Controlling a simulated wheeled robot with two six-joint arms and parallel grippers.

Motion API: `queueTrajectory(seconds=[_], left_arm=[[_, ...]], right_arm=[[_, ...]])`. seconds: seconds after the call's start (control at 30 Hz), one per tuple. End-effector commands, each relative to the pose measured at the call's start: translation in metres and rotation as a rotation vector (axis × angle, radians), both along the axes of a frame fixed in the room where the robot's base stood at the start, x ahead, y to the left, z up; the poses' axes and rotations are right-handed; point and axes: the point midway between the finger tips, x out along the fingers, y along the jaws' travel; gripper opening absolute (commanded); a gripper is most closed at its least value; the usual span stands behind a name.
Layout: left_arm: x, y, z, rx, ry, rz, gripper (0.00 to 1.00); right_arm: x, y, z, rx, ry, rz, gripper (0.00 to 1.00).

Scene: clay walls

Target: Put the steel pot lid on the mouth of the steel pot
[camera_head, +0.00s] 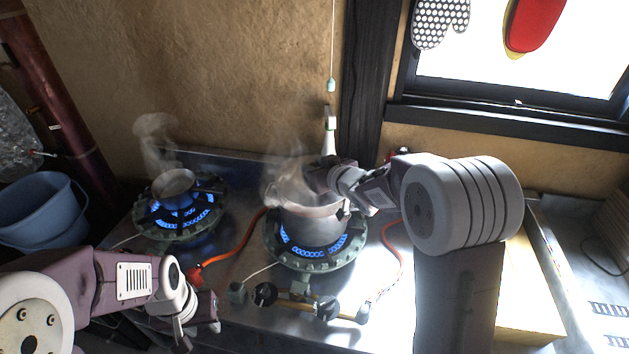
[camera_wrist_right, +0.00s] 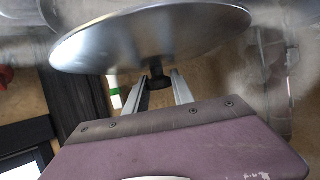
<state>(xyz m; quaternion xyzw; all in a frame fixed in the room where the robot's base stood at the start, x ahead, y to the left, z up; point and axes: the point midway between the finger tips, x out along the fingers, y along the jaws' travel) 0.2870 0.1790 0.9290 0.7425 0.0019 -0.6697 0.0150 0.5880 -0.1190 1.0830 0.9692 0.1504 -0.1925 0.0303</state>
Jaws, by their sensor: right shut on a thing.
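The steel pot (camera_head: 312,225) stands on the lit burner in the middle of the head view, with steam rising around its mouth. My right gripper (camera_wrist_right: 157,92) is shut on the dark knob of the steel pot lid (camera_wrist_right: 150,40), a shiny disc filling the top of the right wrist view. In the head view, the lid (camera_head: 291,187) shows over the pot's mouth, partly hidden by my right gripper (camera_head: 318,180) and steam. I cannot tell whether lid and rim touch. My left gripper (camera_head: 208,322) is low at the left, away from the pot; its fingers are unclear.
A smaller steaming pot (camera_head: 174,184) sits on a second lit burner (camera_head: 178,215) at the left. Orange hoses (camera_head: 236,250) and burner knobs (camera_head: 265,294) lie in front. A blue bucket (camera_head: 42,213) stands far left. The wall and window ledge close off the back.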

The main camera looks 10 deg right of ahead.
Motion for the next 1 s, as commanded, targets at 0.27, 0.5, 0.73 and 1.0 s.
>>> queueTrajectory(seconds=[0.27, 0.5, 0.73, 1.0], left_arm=[[0.0, 0.0, -0.011, 0.0, 0.0, 0.0, 0.36], [0.0, 0.0, -0.011, 0.0, 0.0, 0.0, 0.36], [0.0, 0.0, -0.014, 0.0, 0.0, 0.0, 0.36], [0.0, 0.0, -0.013, 0.0, 0.0, 0.0, 0.36]], right_arm=[[0.0, -0.001, -0.04, 0.0, 0.001, -0.001, 0.0], [0.0, -0.001, -0.039, 0.0, -0.001, 0.0, 0.0], [0.0, -0.001, -0.043, 0.0, 0.001, 0.0, 0.51], [0.0, -0.001, -0.042, 0.0, 0.001, 0.0, 0.51]])
